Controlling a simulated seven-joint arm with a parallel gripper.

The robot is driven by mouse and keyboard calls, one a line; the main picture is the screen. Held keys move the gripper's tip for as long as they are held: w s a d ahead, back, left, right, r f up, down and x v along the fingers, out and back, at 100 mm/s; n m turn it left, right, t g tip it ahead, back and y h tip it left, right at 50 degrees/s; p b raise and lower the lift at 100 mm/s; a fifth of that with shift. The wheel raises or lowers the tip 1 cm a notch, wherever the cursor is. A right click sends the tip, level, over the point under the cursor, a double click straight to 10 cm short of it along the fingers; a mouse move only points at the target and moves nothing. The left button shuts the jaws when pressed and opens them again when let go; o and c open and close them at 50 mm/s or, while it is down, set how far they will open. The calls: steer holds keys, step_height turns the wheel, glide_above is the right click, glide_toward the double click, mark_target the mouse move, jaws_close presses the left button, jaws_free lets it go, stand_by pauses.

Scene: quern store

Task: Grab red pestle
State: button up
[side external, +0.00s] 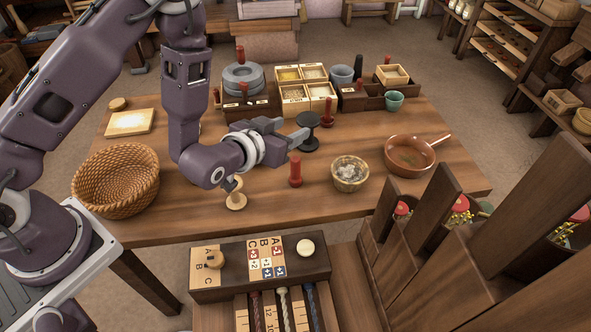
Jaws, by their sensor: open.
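A red pestle (295,172) stands upright on the wooden table (265,205), near its front middle. A second red pestle-like piece (327,113) stands farther back, in front of the divided boxes. My gripper (291,130) is open and points right, above the table. In the picture it appears above the front red pestle and left of a black spool (308,132). Nothing shows between its fingers. Its exact height over the table is hard to tell from this one view.
A wicker basket (116,180) and pale board (130,122) are at left. A small wooden spool (236,194) stands below my wrist. A speckled bowl (350,173) and brown pan (409,156) are right. Divided boxes (293,100) line the back. Tall wooden bins (425,205) rise front right.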

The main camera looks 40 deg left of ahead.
mark_target(294, 174)
step_height(294, 174, down, 16)
steer(key=shift+r, duration=0.2)
steer(key=x, duration=0.7)
steer(key=shift+a+f, duration=0.15)
steer(key=shift+f, duration=0.25)
jaws_close()
